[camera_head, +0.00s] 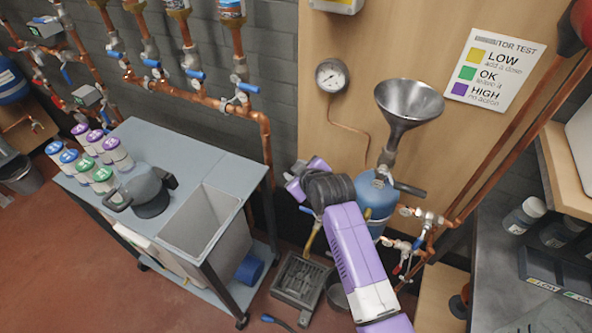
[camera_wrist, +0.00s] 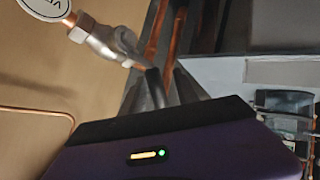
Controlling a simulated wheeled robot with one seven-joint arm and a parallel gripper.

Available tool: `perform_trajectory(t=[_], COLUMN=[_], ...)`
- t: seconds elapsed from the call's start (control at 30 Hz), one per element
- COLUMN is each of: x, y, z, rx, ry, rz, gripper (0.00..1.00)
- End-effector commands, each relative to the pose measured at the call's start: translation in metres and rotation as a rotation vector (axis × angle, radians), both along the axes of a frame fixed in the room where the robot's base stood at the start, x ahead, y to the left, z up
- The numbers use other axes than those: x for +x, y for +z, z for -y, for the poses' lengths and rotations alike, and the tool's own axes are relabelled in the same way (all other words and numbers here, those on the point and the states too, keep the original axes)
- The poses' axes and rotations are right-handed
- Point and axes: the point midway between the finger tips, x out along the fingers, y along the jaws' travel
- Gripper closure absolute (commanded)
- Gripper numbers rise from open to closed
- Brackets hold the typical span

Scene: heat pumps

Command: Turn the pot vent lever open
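The blue pot (camera_head: 374,196) stands against the tan board under a steel funnel (camera_head: 405,105). A dark lever (camera_head: 408,188) sticks out to the right at the funnel's neck. In the wrist view, a metal valve (camera_wrist: 105,43) with a white round tag (camera_wrist: 45,6) shows at upper left; only part of the tag's lettering shows. A dark lever (camera_wrist: 156,88) runs from this valve down between the fingers of my gripper (camera_wrist: 165,88). The fingers are close to its sides, but contact is unclear. In the head view my arm covers part of the pot and the fingers are hidden.
Copper pipes with small valves (camera_head: 420,216) run right of the pot. A pressure gauge (camera_head: 332,76) is on the board. A grey cart (camera_head: 215,180) with bottles stands left. A metal grate box (camera_head: 299,281) is on the floor. A dark counter (camera_head: 500,260) is at right.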

Motion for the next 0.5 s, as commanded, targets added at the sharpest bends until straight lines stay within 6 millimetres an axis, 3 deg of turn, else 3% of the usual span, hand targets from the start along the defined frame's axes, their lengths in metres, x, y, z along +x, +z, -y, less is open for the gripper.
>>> perform_trajectory(t=[0.27,0.5], x=[-0.008,-0.032], y=[0.007,0.025], z=[0.004,0.015], rx=[0.001,0.001], ry=[-0.001,-0.001], rz=[0.001,0.001], gripper=[0.63,0.63])
